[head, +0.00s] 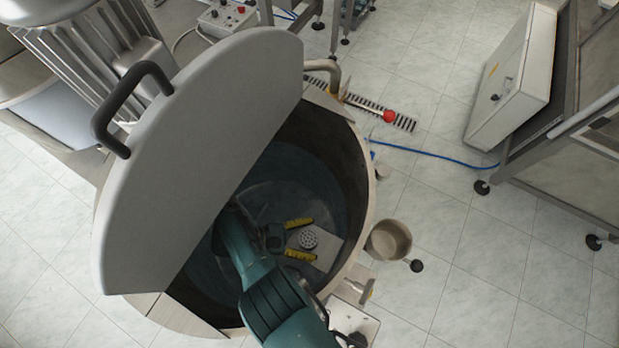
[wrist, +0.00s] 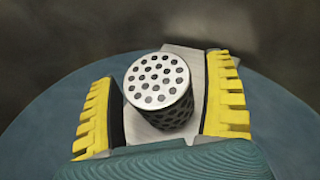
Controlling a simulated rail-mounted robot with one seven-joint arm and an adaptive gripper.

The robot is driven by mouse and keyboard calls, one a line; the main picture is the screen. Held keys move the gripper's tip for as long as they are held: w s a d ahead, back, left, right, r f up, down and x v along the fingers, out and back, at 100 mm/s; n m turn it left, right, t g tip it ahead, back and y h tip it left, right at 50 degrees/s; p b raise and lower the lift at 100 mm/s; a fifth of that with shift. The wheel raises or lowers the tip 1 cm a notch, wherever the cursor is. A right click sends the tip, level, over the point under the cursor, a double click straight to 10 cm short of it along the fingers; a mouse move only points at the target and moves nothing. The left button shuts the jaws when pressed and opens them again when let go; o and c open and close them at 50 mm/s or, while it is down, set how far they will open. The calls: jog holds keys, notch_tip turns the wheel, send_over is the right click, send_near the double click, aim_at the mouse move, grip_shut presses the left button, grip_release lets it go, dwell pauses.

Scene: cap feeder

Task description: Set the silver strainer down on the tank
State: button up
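The silver strainer (head: 308,240) is a small upright cylinder with a perforated round top. It also shows in the wrist view (wrist: 158,88). It appears to stand on a flat grey plate (head: 327,247) inside the round tank (head: 366,190); its base is partly hidden. My gripper (head: 300,239) reaches down inside the tank, with one yellow finger on each side of the strainer. In the wrist view my gripper (wrist: 166,112) is open, with a visible gap on the strainer's right. The left finger is very close; I cannot tell whether it touches.
The large grey half lid (head: 195,160) with a black handle (head: 125,105) stands raised over the tank's left side. A small metal cup (head: 388,240) is outside the right rim. The tank wall closely surrounds my arm.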

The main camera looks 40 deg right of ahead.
jog(key=shift+w+a+r, duration=0.1)
jog(key=shift+a+r, duration=0.05)
jog(key=shift+r, duration=0.05)
jog(key=b+v, duration=0.2)
jog(key=v, duration=0.4)
jog(key=shift+w+a+b, duration=0.25)
jog(key=shift+a+b, duration=0.05)
jog(key=shift+a, duration=0.1)
jog(key=shift+a+r, duration=0.1)
jog(key=shift+r, duration=0.05)
